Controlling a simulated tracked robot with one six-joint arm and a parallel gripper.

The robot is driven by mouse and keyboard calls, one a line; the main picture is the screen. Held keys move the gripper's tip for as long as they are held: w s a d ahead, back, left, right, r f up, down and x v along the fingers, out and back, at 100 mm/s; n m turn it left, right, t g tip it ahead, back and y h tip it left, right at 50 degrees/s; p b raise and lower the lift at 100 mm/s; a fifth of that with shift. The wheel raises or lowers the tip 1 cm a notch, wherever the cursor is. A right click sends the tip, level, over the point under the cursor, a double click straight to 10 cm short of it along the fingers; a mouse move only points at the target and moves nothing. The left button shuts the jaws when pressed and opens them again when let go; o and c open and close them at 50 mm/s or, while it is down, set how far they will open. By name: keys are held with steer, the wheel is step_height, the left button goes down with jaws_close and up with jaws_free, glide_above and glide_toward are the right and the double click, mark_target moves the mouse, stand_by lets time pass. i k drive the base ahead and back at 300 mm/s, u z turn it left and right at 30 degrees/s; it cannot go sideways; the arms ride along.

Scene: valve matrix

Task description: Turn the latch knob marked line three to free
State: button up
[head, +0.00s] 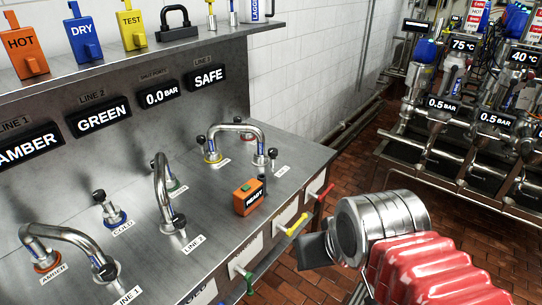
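A bent steel pipe (236,128) arches over the back right of the steel bench. A black knob (272,153) is at its right end, beside a small label (283,170) that I cannot read clearly; by its place after the LINE 1 and LINE 2 labels it may be line three. Another black knob (201,140) is at the pipe's left end, by a yellow ring. Whether either knob is latched or free I cannot tell. My gripper (313,250) shows as a dark part ahead of my silver wrist, right of the bench's front edge and apart from the knobs. Its fingers are not distinct.
More bent pipes (163,190) stand to the left. Coloured handles (297,225) stick out from the bench front. The SAFE display (205,77) is marked LINE 3. Brick floor lies right.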

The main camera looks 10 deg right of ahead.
mark_target(272, 152)
steer(key=z, duration=1.85)
steer(key=i, duration=1.25)
steer(key=u, duration=1.1)
